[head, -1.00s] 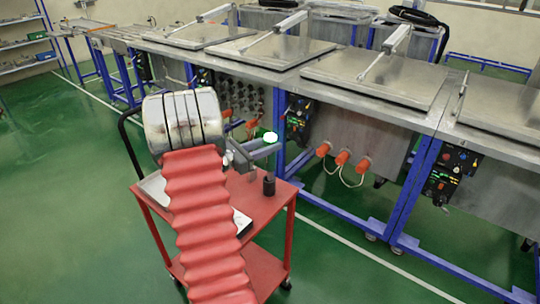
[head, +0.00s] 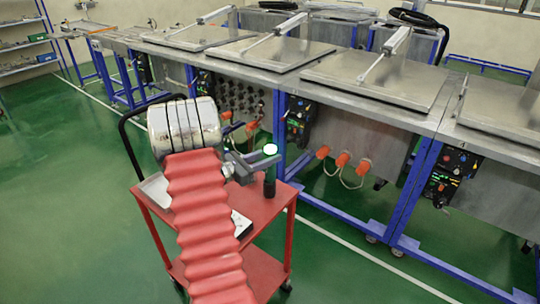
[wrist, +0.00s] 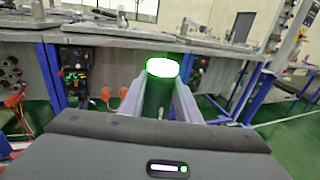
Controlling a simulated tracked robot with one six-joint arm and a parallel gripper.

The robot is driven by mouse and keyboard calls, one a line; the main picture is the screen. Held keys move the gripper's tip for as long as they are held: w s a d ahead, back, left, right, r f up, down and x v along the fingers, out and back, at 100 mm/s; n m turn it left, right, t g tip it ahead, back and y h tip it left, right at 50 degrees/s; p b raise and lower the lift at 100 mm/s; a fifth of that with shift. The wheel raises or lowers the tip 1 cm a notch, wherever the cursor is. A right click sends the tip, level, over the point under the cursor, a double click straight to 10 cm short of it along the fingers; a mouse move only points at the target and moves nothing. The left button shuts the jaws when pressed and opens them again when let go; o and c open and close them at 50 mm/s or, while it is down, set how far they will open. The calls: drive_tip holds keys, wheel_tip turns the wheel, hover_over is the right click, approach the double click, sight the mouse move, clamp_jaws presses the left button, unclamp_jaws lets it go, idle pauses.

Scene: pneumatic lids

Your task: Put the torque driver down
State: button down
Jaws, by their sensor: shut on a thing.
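The torque driver (head: 270,149) is upright with a glowing white top and a dark green body. My gripper (head: 266,158) is shut around its upper part, over the back right corner of the red cart. Below the jaws a dark cylinder (head: 269,187) stands at the cart top; I cannot tell whether it is the driver's lower end or a separate holder.
The red cart (head: 262,212) has a black handle on its left and a white flat item (head: 241,224) on top, partly hidden by my arm. A steel bench (head: 335,85) with lids and blue legs stands just behind. Green floor is open at the left.

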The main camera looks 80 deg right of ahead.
drive_tip(key=c, duration=1.3)
unclamp_jaws()
drive_tip(key=shift+c, duration=0.2)
drive_tip(key=v, duration=1.2)
drive_tip(key=shift+w, duration=0.1)
